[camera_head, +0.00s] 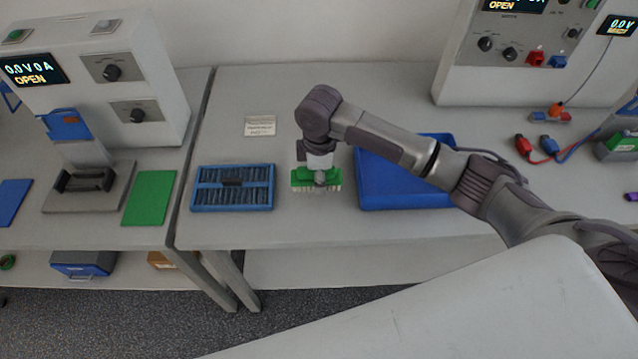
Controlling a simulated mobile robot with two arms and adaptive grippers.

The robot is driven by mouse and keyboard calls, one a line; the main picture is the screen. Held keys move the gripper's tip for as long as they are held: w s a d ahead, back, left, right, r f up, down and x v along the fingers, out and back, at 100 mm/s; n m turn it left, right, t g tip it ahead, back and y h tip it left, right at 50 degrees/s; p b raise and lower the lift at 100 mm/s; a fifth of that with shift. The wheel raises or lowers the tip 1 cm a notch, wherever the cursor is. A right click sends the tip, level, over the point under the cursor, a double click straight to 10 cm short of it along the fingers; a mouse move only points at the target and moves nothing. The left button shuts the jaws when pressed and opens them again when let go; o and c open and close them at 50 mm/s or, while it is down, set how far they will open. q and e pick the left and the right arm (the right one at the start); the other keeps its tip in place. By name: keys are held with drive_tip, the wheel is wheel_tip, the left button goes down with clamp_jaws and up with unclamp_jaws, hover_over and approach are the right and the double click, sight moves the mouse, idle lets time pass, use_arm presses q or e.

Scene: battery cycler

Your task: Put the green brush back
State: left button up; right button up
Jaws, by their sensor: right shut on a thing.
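The green brush (301,177) has a green back and pale bristles that point down. It is at the middle of the right-hand table, between a blue slotted tray and a plain blue tray. My right gripper (320,179) points down and is shut on the brush from above. The fingers partly cover the brush's middle. I cannot tell whether the bristles touch the tabletop. My left gripper is not in view.
The blue slotted tray (207,207) with a dark item lies left of the brush. The plain blue tray (385,200) is right, partly under my arm. A small white label (260,126) stands behind. A green mat (150,198) lies on the left table. Bare tabletop shows around the brush.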

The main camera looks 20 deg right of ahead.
drive_tip(key=shift+f, duration=0.35)
wheel_tip(320, 180, down, 2)
drive_tip(key=shift+f+p, duration=0.2)
drive_tip(key=shift+p, duration=0.35)
drive_tip(key=shift+f, duration=0.35)
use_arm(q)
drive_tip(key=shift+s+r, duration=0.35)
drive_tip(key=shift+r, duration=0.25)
use_arm(e)
drive_tip(key=shift+f, duration=0.1)
drive_tip(key=shift+f, duration=0.1)
drive_tip(key=o, duration=1.1)
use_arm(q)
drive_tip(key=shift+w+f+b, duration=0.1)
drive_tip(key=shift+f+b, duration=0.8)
use_arm(e)
wheel_tip(320, 180, up, 12)
drive_tip(key=shift+r, duration=0.15)
